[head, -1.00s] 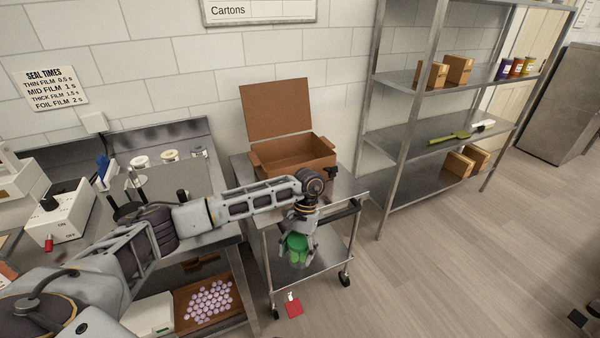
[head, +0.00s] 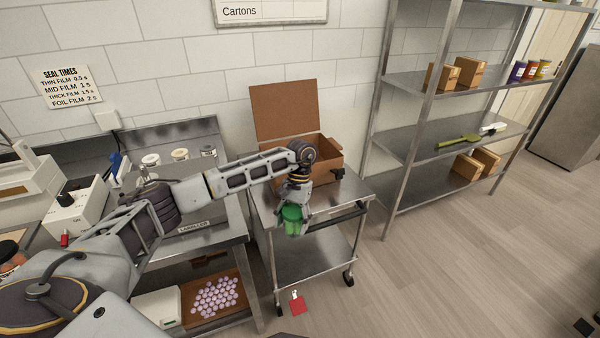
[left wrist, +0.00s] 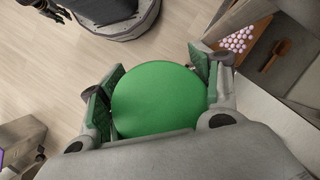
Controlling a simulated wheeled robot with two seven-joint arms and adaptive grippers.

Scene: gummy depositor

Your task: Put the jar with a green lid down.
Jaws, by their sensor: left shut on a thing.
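The jar with a green lid (head: 292,220) hangs in my left gripper (head: 293,208) in the head view, at the front edge of the steel cart (head: 262,213). In the left wrist view the round green lid (left wrist: 158,98) fills the space between the two fingers, which press on its sides. The jar's body is mostly hidden below the lid. From these views I cannot tell whether the jar touches the cart top.
An open cardboard carton (head: 326,152) stands on the back of the cart. A steel bench (head: 222,239) is to the left, a shelf rack (head: 400,150) to the right. The floor at right is clear.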

